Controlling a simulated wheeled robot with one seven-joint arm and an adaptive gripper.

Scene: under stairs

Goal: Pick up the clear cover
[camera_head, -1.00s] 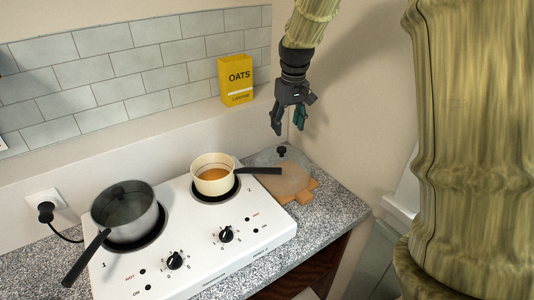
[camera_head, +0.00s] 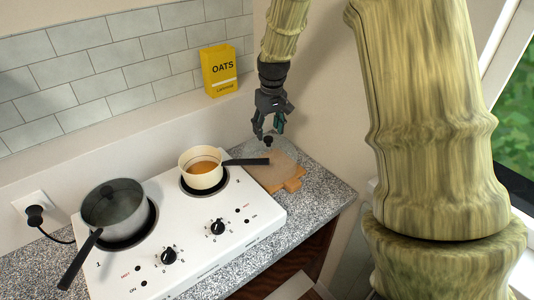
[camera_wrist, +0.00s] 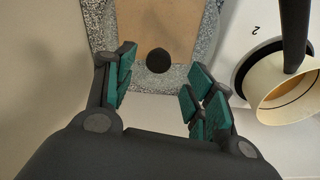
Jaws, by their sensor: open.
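The clear cover (camera_head: 283,147) is a see-through lid with a black knob. It lies with its knob up over part of the wooden board (camera_head: 284,181) at the counter's back right corner. In the wrist view the dark knob (camera_wrist: 158,60) shows between and slightly beyond my fingers, while the clear rim is hard to make out. My gripper (camera_head: 269,131) points down just above the cover, its two fingers spread about the knob. It is open and empty; in the wrist view the green finger pads (camera_wrist: 160,78) stand apart.
A cream pan (camera_head: 201,169) with orange contents sits on the white hob (camera_head: 190,231), its dark handle reaching toward the board. A grey pot (camera_head: 116,210) stands on the left burner. A yellow oats box (camera_head: 219,71) stands on the ledge. Walls are close behind and right.

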